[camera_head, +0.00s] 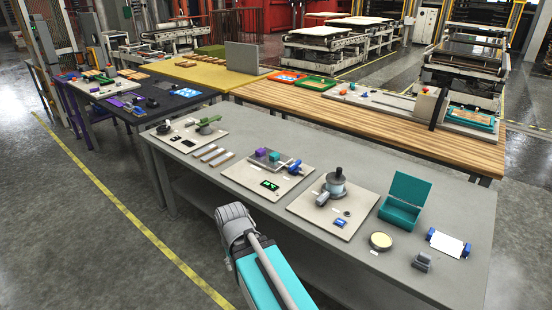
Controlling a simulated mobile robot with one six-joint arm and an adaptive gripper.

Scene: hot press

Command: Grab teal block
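A small teal block (274,156) sits on a grey plate (283,160), on the beige board at the middle of the front grey table. A purple block (261,152) is just left of it. A blue part (295,166) is to its right. My arm rises from the bottom middle, in front of the table's near edge, and its grey joint is left of and nearer than the teal block. My gripper cannot be made out in this view.
The beige board (243,183) also carries a black panel with green marks (270,185). To the right are a board with a grey-blue round device (335,185) and an open teal box (400,212). Several wooden strips (213,154) lie to the left. The table's front left is clear.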

